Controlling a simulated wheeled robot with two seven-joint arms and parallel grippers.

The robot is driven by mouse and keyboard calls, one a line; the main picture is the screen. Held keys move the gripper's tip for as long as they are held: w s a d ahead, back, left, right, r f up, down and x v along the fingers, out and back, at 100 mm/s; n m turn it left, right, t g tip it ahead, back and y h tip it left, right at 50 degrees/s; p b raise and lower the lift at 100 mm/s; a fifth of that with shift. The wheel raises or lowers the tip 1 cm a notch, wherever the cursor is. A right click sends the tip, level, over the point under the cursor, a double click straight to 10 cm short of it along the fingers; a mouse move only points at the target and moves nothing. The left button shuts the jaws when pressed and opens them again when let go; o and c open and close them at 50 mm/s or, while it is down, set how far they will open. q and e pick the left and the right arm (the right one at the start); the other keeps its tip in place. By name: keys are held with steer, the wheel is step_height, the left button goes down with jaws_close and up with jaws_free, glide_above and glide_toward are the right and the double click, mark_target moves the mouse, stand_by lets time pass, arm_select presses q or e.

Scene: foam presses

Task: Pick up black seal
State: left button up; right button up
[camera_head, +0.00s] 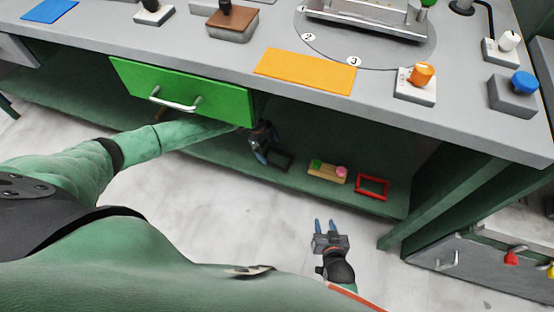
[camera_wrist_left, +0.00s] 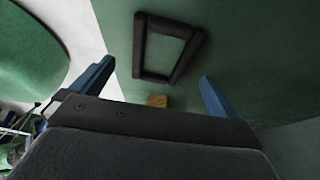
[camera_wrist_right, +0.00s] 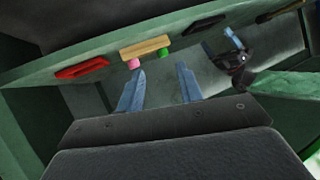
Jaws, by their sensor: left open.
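The black seal is a flat black rectangular frame (camera_head: 289,164) lying on the green lower shelf under the table. In the left wrist view the black seal (camera_wrist_left: 156,77) shows ahead of my left gripper (camera_wrist_left: 155,85), between the lines of its two fingers and apart from them. My left gripper (camera_head: 261,155) is open and empty, just left of the seal in the head view. The seal (camera_wrist_right: 207,22) also shows in the right wrist view beside my left gripper. My right gripper (camera_head: 325,224) is open and empty over the floor in front of the shelf.
On the lower shelf (camera_head: 225,155), right of the seal, lie a wooden block (camera_head: 326,171) with green and pink knobs and a red frame (camera_head: 372,187). The tabletop and a green drawer (camera_head: 185,92) are above my left forearm. A green table leg (camera_head: 450,195) stands at the right.

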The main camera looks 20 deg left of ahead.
mark_target(278, 160)
arm_select(q)
steer(key=x, duration=0.4)
steer(key=shift+w+d, duration=0.1)
steer(key=shift+d, duration=0.2)
steer(key=shift+d+f, duration=0.15)
steer(key=shift+f, duration=0.25)
arm_select(e)
steer(key=shift+w+a+r+t, duration=0.1)
steer(key=shift+w+r+t, duration=0.3)
steer(key=shift+r, duration=0.45)
steer(key=shift+w+d+r+t, duration=0.1)
steer(key=shift+w+r+t, duration=0.35)
steer(key=shift+r, duration=0.35)
steer(key=shift+w+a+r+t, duration=0.1)
steer(key=shift+w+r+t, duration=0.15)
steer(key=shift+w+r, duration=0.45)
arm_select(q)
steer(key=shift+c, duration=0.2)
arm_select(e)
steer(key=shift+s+r, duration=0.15)
steer(key=shift+s, duration=0.05)
arm_select(q)
steer(key=c, duration=0.9)
steer(key=shift+r, duration=0.1)
